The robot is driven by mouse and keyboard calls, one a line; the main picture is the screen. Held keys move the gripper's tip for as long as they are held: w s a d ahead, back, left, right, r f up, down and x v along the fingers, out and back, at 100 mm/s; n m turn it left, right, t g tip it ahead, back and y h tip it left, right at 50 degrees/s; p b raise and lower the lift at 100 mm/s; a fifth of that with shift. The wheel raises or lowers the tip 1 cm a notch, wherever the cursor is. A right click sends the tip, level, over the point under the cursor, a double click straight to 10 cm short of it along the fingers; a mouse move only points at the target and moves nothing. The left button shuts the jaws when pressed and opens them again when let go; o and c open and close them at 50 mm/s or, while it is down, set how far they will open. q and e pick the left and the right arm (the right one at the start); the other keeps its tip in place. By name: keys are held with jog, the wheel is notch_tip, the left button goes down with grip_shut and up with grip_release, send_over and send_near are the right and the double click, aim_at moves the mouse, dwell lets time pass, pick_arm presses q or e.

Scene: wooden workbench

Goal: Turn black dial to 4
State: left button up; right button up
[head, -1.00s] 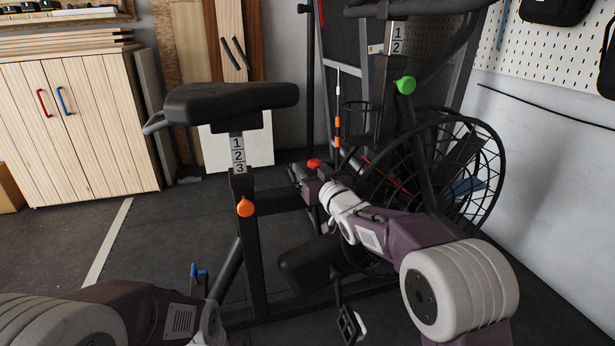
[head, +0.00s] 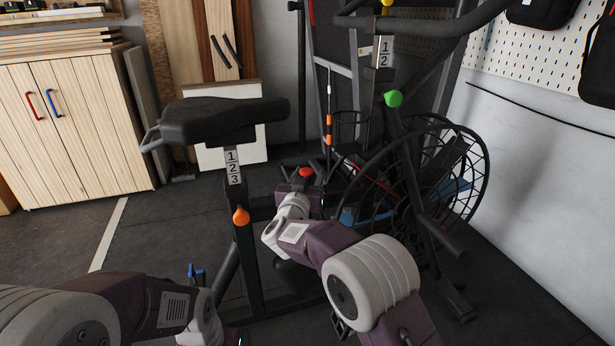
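An exercise bike has a black seat (head: 215,119), an orange knob (head: 241,216), a green knob (head: 393,98) and a yellow knob (head: 387,3). I cannot make out a black dial or its numbers. My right gripper (head: 314,169) is at the middle of the bike, beyond its white wrist; a red cap (head: 306,172) shows beside it. Its fingers are small and dark, so their opening is unclear. My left gripper (head: 197,271) is low at the left, left of the bike frame, partly hidden by its wrist; a blue part shows there.
The bike's caged fan wheel (head: 466,165) is right of my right arm, and handlebars (head: 450,28) are above. A wooden cabinet (head: 75,130) stands at the left. Dark floor (head: 165,225) is open between cabinet and bike. A pegboard wall (head: 545,70) is at the right.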

jog(key=shift+r, duration=0.1)
dwell(0.4)
jog(key=o, duration=1.3)
jog(key=shift+o, duration=0.2)
